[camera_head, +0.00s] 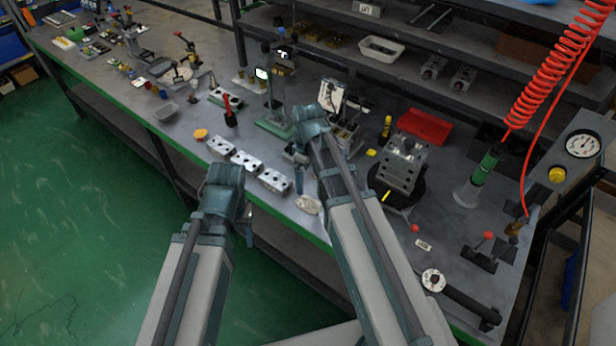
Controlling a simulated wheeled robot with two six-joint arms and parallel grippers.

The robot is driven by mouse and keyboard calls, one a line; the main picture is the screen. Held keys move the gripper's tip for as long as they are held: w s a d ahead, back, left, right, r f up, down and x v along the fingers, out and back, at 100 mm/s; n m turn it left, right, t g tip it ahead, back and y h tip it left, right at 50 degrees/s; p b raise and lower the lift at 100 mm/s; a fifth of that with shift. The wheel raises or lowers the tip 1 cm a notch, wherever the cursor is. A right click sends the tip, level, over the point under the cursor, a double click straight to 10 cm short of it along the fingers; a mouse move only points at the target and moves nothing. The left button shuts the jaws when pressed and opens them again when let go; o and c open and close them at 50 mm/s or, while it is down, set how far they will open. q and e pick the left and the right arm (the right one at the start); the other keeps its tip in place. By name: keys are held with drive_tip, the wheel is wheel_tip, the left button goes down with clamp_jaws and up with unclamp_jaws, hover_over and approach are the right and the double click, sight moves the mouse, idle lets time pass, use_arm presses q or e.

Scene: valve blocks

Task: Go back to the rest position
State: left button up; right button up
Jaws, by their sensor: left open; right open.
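My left arm reaches up from the bottom, and its gripper (248,228) hangs at the bench's front edge, partly hidden behind the wrist. My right arm reaches further over the bench, and its gripper (298,178) points down, just right of the valve blocks. Both grippers are open, and I see nothing held in them. Silver valve blocks lie in a row along the front edge: a left one (221,145), a middle one (246,161) and a right one (274,180). The right one is closest to my grippers.
A larger metal block (402,163) sits on a round black stand, with a red tray (425,126) behind it. A crumpled pale cloth (308,205) lies near the front edge. A red coiled hose (545,75) hangs at the right. The green floor (80,220) is clear at the left.

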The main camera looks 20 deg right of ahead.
sight(308, 199)
use_arm(q)
drive_tip(key=shift+r+p, duration=0.3)
drive_tip(key=shift+r, duration=0.4)
use_arm(e)
drive_tip(key=shift+r, duration=0.75)
use_arm(q)
drive_tip(key=shift+f, duration=0.1)
use_arm(e)
drive_tip(key=shift+f, duration=0.15)
wheel_tip(308, 199, down, 12)
drive_tip(key=b, duration=1.2)
use_arm(q)
wheel_tip(308, 199, down, 12)
